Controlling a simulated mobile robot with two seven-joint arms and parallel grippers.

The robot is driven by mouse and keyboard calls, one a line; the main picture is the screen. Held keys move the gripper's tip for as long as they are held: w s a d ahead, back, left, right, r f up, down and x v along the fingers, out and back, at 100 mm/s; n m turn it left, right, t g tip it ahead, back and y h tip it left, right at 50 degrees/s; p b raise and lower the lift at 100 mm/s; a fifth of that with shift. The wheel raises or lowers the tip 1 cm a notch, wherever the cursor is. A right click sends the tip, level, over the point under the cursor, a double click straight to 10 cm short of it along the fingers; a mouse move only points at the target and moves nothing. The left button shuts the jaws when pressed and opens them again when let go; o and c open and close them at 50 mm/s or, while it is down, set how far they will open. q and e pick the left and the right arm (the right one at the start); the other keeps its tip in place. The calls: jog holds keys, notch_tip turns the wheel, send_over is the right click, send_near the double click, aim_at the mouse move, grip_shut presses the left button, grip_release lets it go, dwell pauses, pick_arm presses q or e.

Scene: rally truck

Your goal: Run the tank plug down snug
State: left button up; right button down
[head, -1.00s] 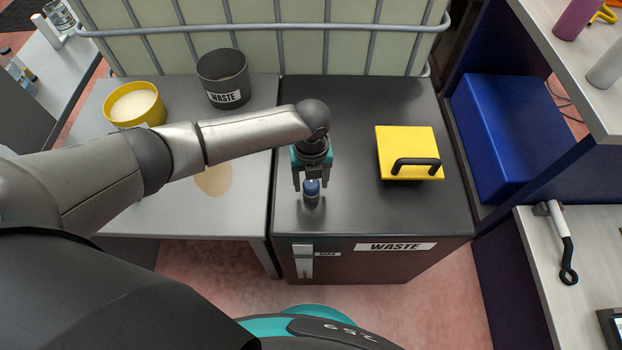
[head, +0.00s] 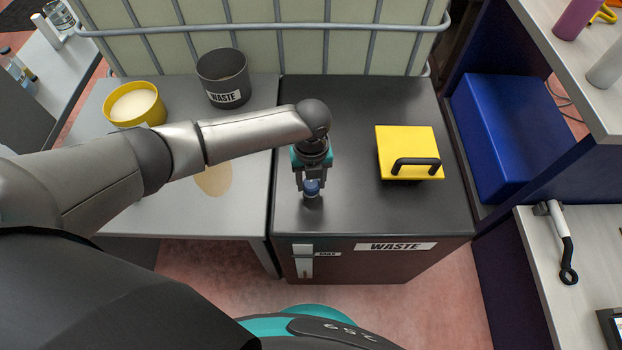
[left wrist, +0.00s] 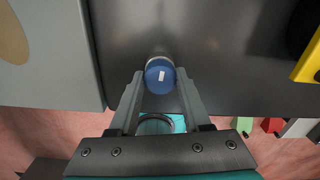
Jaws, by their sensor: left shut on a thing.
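The tank plug (head: 312,187) is a small blue cap on a short dark neck on the dark top of the waste tank (head: 345,215). My left gripper (head: 311,188) comes down over it from above, with its fingers shut on the plug's sides. In the left wrist view the plug (left wrist: 160,76) shows a blue round top with a white mark, between the tips of the two grey fingers (left wrist: 160,86). The gap under the cap, if any, is too small to tell. My right gripper is not in view.
A yellow lid with a black handle (head: 408,145) lies on the tank top to the right. A grey table (head: 235,215) on the left bears a yellow tub (head: 135,105), a dark waste bucket (head: 223,78) and a tan spill. A caged tank (head: 265,40) stands behind.

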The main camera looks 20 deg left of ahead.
aim_at(311, 183)
pick_arm(q)
jog(key=m, duration=0.5)
jog(key=o, duration=1)
jog(key=shift+o, duration=0.2)
notch_tip(311, 183, up, 12)
